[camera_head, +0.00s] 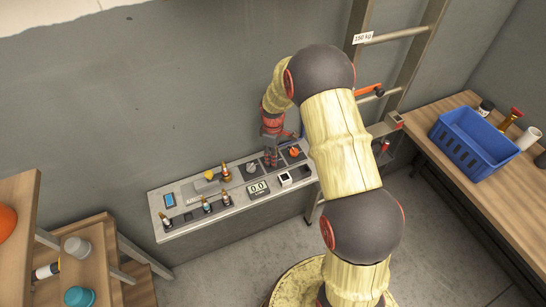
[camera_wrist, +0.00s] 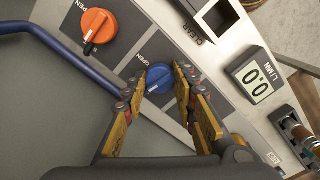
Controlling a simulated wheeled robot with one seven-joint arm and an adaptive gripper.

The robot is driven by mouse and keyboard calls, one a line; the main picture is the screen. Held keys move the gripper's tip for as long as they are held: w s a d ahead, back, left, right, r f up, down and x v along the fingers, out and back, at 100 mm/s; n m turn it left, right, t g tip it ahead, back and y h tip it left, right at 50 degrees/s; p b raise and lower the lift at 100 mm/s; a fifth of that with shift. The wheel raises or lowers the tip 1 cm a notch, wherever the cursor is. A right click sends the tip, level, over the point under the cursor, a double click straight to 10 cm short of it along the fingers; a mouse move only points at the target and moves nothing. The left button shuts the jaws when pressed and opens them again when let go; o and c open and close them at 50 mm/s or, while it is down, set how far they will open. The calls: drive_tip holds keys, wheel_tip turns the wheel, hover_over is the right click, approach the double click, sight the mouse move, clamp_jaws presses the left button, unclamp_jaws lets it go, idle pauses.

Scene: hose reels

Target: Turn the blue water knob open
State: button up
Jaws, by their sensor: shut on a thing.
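The blue water knob (camera_wrist: 158,78) sits on a dark square of the control panel, with the word OPEN beside it in the wrist view. My gripper (camera_wrist: 157,84) has one finger on each side of the knob and is shut on it. The knob's pointer direction is hard to make out. In the head view my gripper (camera_head: 271,158) is over the right part of the panel (camera_head: 188,229) and hides the blue knob. The display (camera_wrist: 258,82) on the panel, marked L/MIN, reads 0.0.
An orange knob (camera_wrist: 98,25) is close beside the blue one, also marked OPEN. A blue pipe (camera_wrist: 62,50) runs near my fingers. A square button (camera_wrist: 215,17) and several brass-topped fittings (camera_head: 206,203) stand on the panel. A blue basket (camera_head: 470,145) is on the right table.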

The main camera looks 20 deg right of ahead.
drive_tip(key=m, duration=0.4)
drive_tip(key=shift+m, duration=0.3)
drive_tip(key=m, duration=0.3)
drive_tip(key=shift+m, duration=0.3)
drive_tip(key=m, duration=0.4)
drive_tip(key=shift+m, duration=1.8)
drive_tip(key=o, duration=1.1)
drive_tip(key=shift+o, duration=0.2)
wheel_tip(320, 180, up, 12)
